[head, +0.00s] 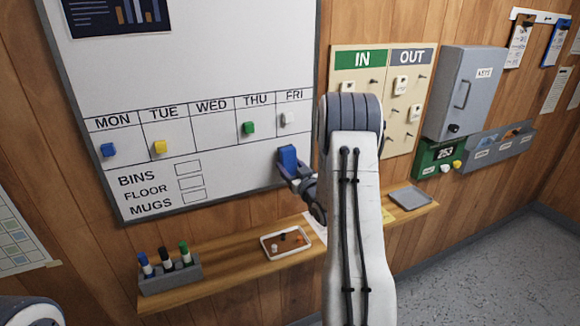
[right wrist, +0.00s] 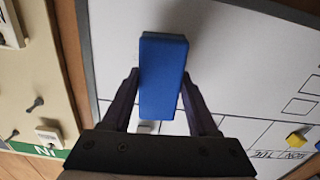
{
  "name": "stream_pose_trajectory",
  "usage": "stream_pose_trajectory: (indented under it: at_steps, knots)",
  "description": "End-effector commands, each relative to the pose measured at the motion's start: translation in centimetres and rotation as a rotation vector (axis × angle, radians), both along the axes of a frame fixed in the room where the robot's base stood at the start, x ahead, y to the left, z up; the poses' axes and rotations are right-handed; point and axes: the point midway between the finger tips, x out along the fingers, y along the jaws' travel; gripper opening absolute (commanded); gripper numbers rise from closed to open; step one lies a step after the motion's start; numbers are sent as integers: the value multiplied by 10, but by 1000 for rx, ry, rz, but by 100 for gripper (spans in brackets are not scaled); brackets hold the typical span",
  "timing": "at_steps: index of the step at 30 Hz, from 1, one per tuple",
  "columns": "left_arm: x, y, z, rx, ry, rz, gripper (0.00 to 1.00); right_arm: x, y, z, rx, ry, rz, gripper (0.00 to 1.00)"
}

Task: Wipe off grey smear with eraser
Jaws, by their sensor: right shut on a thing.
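My right gripper (head: 293,172) is shut on a blue eraser (head: 287,157), at the lower right of the whiteboard (head: 230,60), below the FRI column. In the right wrist view the eraser (right wrist: 163,75) stands between the two fingers of the right gripper (right wrist: 163,95), in front of the white board surface (right wrist: 240,50). I cannot tell whether the eraser touches the board. No grey smear shows in either view; the eraser and gripper cover part of the board. My left gripper is out of view.
A wooden shelf (head: 225,270) below the board holds a marker rack (head: 170,277), a small white tray (head: 287,243) and a grey tray (head: 409,198). Magnets, including a green one (head: 248,128), sit on the board. An IN/OUT key board (head: 402,110) and grey key cabinet (head: 462,95) hang at right.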

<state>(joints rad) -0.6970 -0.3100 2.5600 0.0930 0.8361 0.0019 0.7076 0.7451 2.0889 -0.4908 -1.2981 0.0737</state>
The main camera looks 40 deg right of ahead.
Motion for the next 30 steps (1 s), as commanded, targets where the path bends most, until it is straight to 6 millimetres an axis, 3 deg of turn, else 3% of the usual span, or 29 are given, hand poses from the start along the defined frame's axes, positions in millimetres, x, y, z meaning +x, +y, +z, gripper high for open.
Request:
stream_pose_trajectory:
  at_steps: [30]
  knots:
    - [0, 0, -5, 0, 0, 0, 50, 16, -4, 0, 0, 0, 1, 8]
